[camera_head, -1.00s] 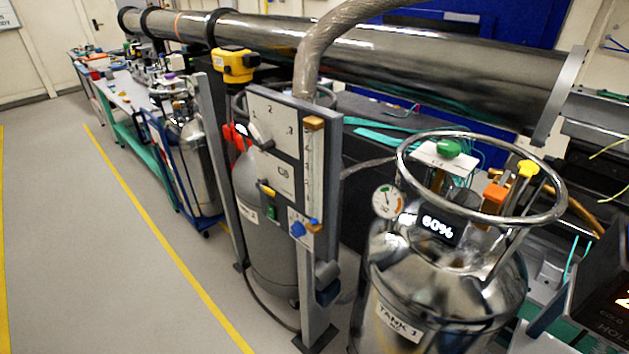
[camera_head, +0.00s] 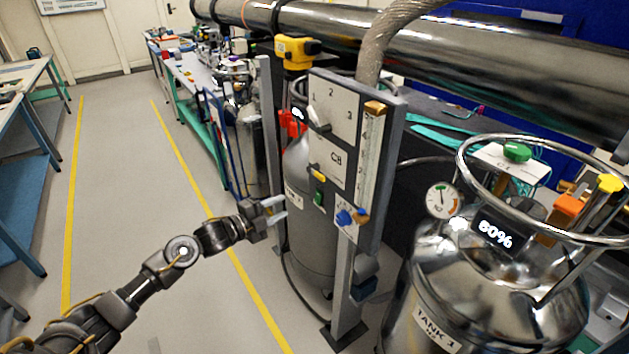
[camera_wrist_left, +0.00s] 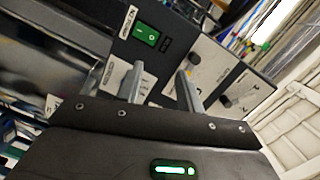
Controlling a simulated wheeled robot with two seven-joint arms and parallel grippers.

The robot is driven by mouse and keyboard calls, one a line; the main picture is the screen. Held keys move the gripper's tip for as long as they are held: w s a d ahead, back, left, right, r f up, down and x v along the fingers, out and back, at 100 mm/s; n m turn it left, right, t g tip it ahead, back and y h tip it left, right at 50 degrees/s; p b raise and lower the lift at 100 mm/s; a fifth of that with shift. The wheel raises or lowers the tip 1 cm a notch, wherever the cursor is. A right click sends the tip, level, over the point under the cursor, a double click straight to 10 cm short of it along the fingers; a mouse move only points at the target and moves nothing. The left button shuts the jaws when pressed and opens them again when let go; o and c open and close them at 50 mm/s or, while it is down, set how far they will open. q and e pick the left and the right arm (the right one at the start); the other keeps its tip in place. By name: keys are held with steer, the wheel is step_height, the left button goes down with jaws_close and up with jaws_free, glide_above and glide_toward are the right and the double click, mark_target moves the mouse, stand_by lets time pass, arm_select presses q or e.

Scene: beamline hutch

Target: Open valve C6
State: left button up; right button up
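No label clearly reads C6. The grey upright panel (camera_head: 333,129) has a black-and-white selector knob (camera_head: 318,120), a yellow handle (camera_head: 317,173), a green switch (camera_head: 318,199), a blue knob (camera_head: 345,217) and a blurred tag that starts with C. On Tank 1 (camera_head: 470,285), a green knob (camera_head: 517,152) sits by a white plate, with orange (camera_head: 568,204) and yellow (camera_head: 609,183) handles nearby. My left gripper (camera_head: 280,209) is open and empty, left of the panel's lower part. In the left wrist view its fingers (camera_wrist_left: 160,88) are apart before a dark panel with a green switch (camera_wrist_left: 146,36). My right gripper is out of view.
A metal ring rail (camera_head: 470,150) surrounds the top of Tank 1. A grey cylinder (camera_head: 310,245) stands behind the panel post. A blue table (camera_head: 25,190) is at left. The floor aisle (camera_head: 125,200) between the yellow lines is clear.

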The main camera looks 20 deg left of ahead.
mark_target(318, 177)
arm_select(q)
step_height(318, 177, up, 7)
steer(key=s+d+m+h, duration=0.1)
steer(key=d+m+h, duration=0.1)
steer(key=m, duration=0.2)
steer(key=p+x, duration=0.3)
steer(key=x, duration=0.6)
steer(key=shift+w+d, duration=0.25)
steer(key=shift+d, duration=0.05)
steer(key=shift+w+d, duration=0.4)
jaws_close()
steer(key=shift+a, duration=0.1)
